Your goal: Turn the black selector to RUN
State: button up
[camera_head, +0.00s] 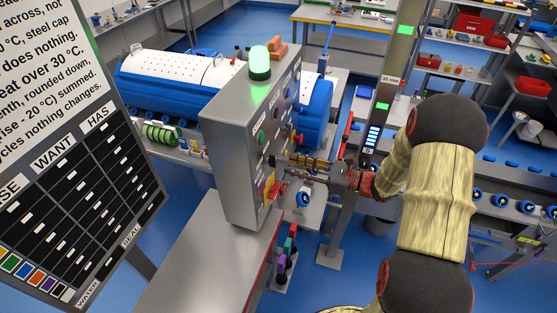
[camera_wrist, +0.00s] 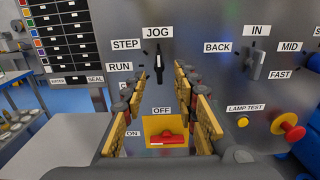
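The black selector (camera_wrist: 159,66) is on the grey panel in the wrist view and stands nearly upright, with its upper end under the JOG label (camera_wrist: 157,32). The RUN label (camera_wrist: 119,67) is to its left, below STEP (camera_wrist: 126,44). My gripper (camera_wrist: 156,88) is open, its yellow-padded fingers wide apart with nothing between them. The selector lies ahead of the gap, between and slightly above the fingertips; I see no contact. In the head view my gripper (camera_head: 286,161) reaches the face of the control box (camera_head: 228,150); the selector cannot be made out there.
Below the selector is a red OFF/ON switch (camera_wrist: 168,139) on a yellow plate, close to the fingers. To the right are a grey selector (camera_wrist: 255,65), a yellow lamp-test button (camera_wrist: 243,122) and a red knob (camera_wrist: 289,127). A green beacon (camera_head: 260,63) tops the box.

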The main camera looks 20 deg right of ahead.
aim_at(271, 161)
jog(key=x, duration=0.6)
jog(key=shift+c, duration=1.2)
jog(key=shift+s, duration=0.1)
grip_shut()
